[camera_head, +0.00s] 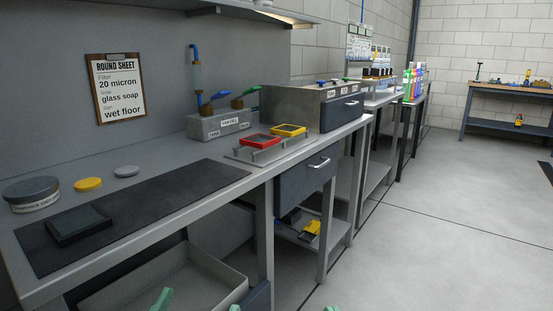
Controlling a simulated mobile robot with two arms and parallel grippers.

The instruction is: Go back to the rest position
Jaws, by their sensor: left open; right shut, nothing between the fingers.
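Only green fingertips of my grippers show at the bottom edge of the head view. My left gripper (198,303) is open, with its two tips apart in front of the lower tray. My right gripper (332,308) shows as a small green tip over the floor; it is shut with nothing held. Both are low in front of the bench (165,238) and touch nothing that I can see. The rest of both grippers and both arms is below the picture.
The bench holds a dark mat (150,195), a black square frame (78,224), a round grey tin (32,194), a yellow disc (88,184) and red (260,141) and yellow (288,130) frames. A grey drawer (308,168) sits below. The floor (430,220) at right is clear.

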